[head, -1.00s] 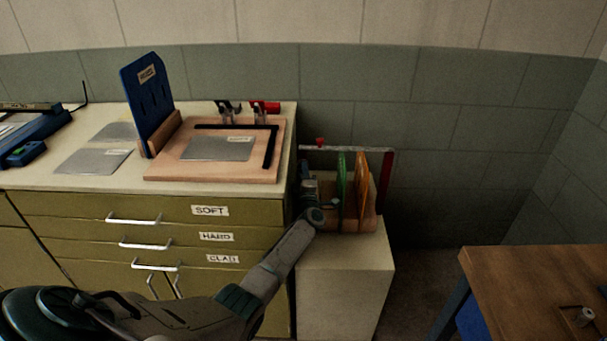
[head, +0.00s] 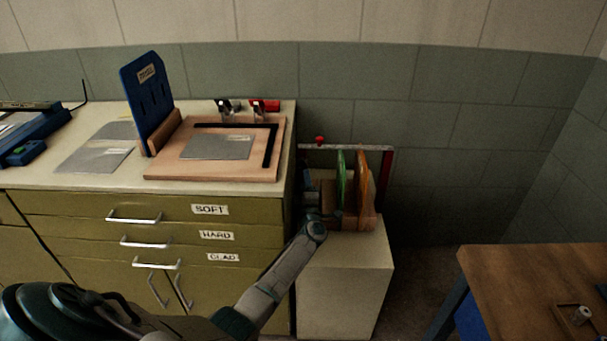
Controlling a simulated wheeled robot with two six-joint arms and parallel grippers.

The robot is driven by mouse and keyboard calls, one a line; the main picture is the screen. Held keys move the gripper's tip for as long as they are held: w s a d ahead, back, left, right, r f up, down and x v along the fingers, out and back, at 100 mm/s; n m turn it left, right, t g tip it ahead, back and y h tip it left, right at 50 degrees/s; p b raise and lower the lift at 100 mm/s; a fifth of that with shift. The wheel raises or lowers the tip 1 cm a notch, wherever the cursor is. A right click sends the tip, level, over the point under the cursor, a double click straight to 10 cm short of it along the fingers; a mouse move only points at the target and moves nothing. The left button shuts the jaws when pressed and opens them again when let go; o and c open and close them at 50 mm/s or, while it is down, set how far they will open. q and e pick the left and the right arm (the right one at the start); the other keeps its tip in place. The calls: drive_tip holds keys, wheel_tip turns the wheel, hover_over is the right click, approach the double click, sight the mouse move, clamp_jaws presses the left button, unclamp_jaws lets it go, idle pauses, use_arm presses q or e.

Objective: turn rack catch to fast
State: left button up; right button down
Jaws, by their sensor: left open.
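The rack (head: 367,222) stands on a low pale cabinet right of the drawer bench. It holds a green panel (head: 341,180) and an orange panel (head: 362,182) upright. A pale bar (head: 350,148) runs across its top, with a small red knob (head: 320,140) near the left end that looks like the catch. Its exact setting cannot be read. My left gripper (head: 314,194) is open at the rack's left side, below the red knob and apart from it. The fingers are dark and partly lost against the rack. My right gripper is not in view.
The drawer bench (head: 70,203) stands close on the left of the rack, with a wooden board (head: 160,170), metal sheets and a blue upright plate (head: 148,100) on top. A wooden table (head: 535,285) is at lower right. Floor shows between cabinet and table.

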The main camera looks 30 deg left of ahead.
use_arm(q)
drive_tip(key=v, duration=0.6)
drive_tip(key=shift+r, duration=0.1)
drive_tip(key=shift+a, duration=0.1)
